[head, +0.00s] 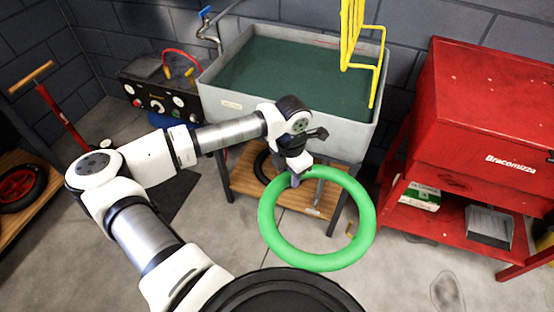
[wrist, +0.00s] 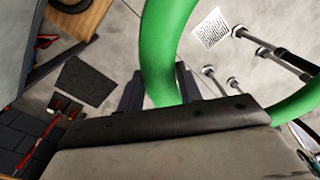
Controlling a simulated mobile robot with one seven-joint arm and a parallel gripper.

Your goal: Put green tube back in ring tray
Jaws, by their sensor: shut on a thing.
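The green tube (head: 267,226) is a large closed ring hanging in the air in front of the sink stand in the head view. My gripper (head: 299,180) is shut on the upper left part of the ring. In the wrist view the green tube (wrist: 165,40) passes between the two dark fingers of my gripper (wrist: 160,92) and curves away to the right. A wooden shelf (head: 252,184) under the sink holds a black ring (head: 262,166), partly hidden by my arm. I cannot tell which thing is the ring tray.
A grey sink (head: 232,102) full of dark green water stands behind, with a yellow rack (head: 381,70) above it. A red cabinet (head: 480,110) stands at the right. A black control box (head: 150,95) is left of the sink. Floor at the front right is mostly clear.

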